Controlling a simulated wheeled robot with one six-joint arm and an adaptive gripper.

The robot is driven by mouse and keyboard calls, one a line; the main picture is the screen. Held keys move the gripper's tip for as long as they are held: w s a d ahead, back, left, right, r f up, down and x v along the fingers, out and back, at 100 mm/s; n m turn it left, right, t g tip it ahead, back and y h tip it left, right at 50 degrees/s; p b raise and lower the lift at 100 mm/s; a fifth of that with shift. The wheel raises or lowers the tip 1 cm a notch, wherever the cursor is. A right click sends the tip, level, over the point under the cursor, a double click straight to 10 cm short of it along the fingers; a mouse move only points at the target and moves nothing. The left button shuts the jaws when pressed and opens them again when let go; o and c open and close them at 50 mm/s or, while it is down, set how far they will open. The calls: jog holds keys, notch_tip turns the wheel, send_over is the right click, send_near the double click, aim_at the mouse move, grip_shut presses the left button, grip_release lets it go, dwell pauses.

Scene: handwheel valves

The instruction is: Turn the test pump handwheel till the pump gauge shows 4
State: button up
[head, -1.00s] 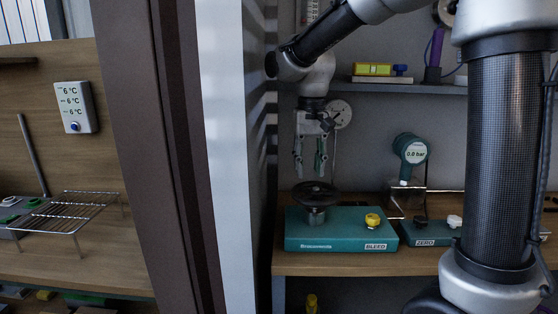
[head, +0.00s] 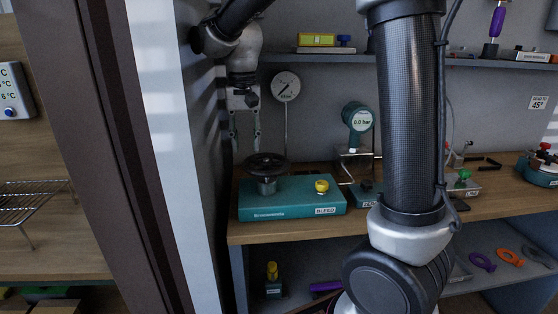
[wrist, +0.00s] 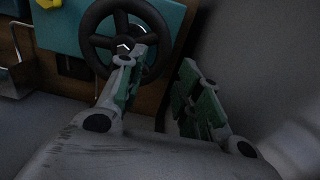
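The test pump is a teal box (head: 292,203) on the wooden bench, with a black handwheel (head: 266,166) on top at its left end and a yellow knob (head: 322,186) by the BLEED label. A teal digital gauge (head: 360,121) behind it reads 0.0 bar. A round white dial gauge (head: 286,86) stands behind the pump; its reading is too small to tell. My gripper (head: 244,140) points down above and slightly left of the handwheel, fingers apart and empty. In the wrist view the open fingers (wrist: 165,85) show, with one overlapping the handwheel (wrist: 125,38); contact cannot be told.
A grey wall panel (head: 170,120) stands close left of my gripper. A shelf (head: 310,58) with a yellow level runs above the bench. Another teal unit (head: 545,168) and a green-knobbed device (head: 462,181) stand to the right. Tools lie on the lower shelf.

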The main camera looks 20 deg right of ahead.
aim_at(245, 163)
jog(key=f, duration=0.6)
jog(key=shift+s+d+f, duration=0.1)
jog(key=shift+s+f, duration=0.05)
jog(key=shift+s, duration=0.1)
jog(key=shift+w+f, duration=0.1)
jog(key=shift+f, duration=0.15)
jog(key=shift+w+a+r, duration=0.1)
jog(key=shift+a, duration=0.2)
jog(key=shift+w+a, duration=0.1)
grip_shut()
jog(key=shift+r, duration=0.1)
